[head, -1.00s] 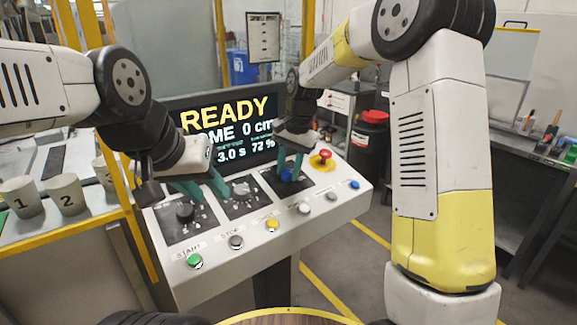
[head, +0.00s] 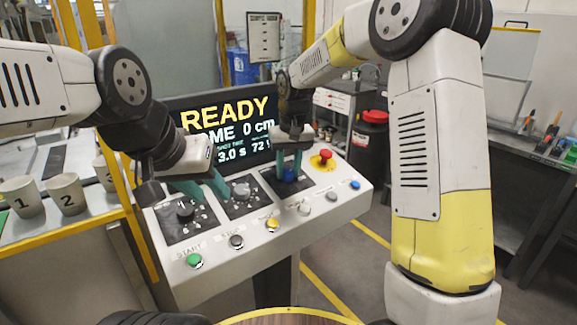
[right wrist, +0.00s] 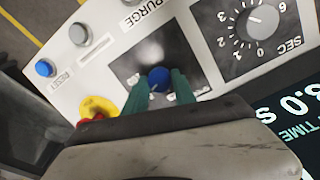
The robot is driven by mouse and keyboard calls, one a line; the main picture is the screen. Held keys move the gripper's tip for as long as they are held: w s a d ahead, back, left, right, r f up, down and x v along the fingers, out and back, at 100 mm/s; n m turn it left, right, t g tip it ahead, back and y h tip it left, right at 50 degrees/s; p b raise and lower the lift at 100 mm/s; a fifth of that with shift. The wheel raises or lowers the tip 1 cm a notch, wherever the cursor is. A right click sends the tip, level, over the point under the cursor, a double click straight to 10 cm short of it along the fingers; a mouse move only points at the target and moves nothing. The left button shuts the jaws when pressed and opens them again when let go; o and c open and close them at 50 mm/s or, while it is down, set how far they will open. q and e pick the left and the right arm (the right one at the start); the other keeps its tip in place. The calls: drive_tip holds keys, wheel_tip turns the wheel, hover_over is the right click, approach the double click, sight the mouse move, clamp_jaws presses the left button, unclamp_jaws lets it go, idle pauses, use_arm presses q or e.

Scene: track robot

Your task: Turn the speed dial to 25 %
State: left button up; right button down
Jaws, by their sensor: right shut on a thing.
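The blue speed dial (head: 290,174) is on the rightmost black dial plate of the sloping control panel (head: 330,205). My right gripper (head: 289,172) is shut on this dial, one teal finger on each side. In the right wrist view the dial (right wrist: 158,78) sits between the two fingers (right wrist: 157,90). The dial's scale is mostly hidden by the fingers. The screen (head: 225,130) reads READY, HOME 0 cm, 3.0 s and 72, with the end of the line covered. My left gripper (head: 203,188) is open and empty above the left and middle dials.
A red emergency button (head: 322,158) on yellow stands close to the right gripper. Numbered cups (head: 66,194) stand at the left.

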drive_tip(key=n, duration=0.7)
drive_tip(key=shift+t, duration=0.4)
drive_tip(key=n, duration=0.4)
drive_tip(key=shift+s, duration=0.1)
drive_tip(key=shift+n+t, duration=0.4)
drive_tip(key=shift+n, duration=1.4)
drive_tip(key=c, duration=1)
unclamp_jaws()
